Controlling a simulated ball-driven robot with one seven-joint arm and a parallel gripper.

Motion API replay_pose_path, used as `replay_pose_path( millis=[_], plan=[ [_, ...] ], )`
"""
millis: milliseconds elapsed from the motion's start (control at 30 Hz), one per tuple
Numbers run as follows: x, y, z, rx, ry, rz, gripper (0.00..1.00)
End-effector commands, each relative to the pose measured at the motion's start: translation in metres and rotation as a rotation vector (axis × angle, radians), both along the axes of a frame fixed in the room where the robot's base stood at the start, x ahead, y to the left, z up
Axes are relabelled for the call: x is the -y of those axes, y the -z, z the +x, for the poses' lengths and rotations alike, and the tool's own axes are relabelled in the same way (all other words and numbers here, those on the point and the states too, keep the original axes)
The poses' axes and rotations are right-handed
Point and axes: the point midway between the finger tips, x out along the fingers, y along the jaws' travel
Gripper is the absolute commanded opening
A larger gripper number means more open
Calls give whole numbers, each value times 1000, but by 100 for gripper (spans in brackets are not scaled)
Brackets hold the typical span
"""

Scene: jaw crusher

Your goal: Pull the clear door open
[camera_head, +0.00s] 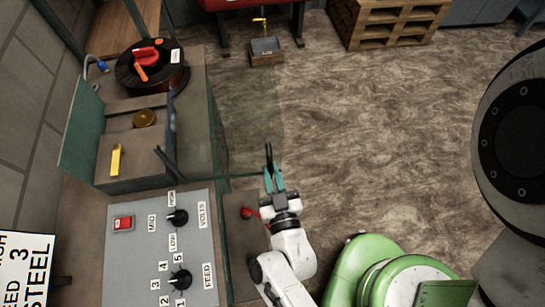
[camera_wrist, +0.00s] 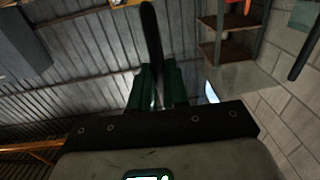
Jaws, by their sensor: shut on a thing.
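The clear door (camera_head: 250,120) shows in the head view as a faintly tinted see-through pane, with floor visible through it. It stands out to the right from the open side of the grey machine cabinet (camera_head: 196,85). A slim dark handle (camera_head: 268,153) is near the pane's right edge. My gripper (camera_head: 271,172) has its green fingers shut on this handle. In the wrist view the dark handle (camera_wrist: 150,40) rises between the two green fingers of my gripper (camera_wrist: 155,80). The pane's exact angle is hard to tell.
Inside the cabinet are a wire spool (camera_head: 150,68) and feed parts. A control panel (camera_head: 160,250) with knobs and a red switch is at lower left. Open floor (camera_head: 390,150) lies to the right. A small box (camera_head: 266,52) and a wooden pallet (camera_head: 390,22) are farther back.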

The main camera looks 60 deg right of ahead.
Motion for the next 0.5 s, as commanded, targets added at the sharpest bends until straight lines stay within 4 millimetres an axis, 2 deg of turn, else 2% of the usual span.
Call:
replay_pose_path(
  millis=[33,300,333,500],
  plan=[
    [-13,1,11,-3,-40,13,0],
    [-13,1,12,-3,-40,13,0],
    [-13,1,11,-3,-40,13,18],
    [-13,1,11,-1,-38,13,34]
  ],
)
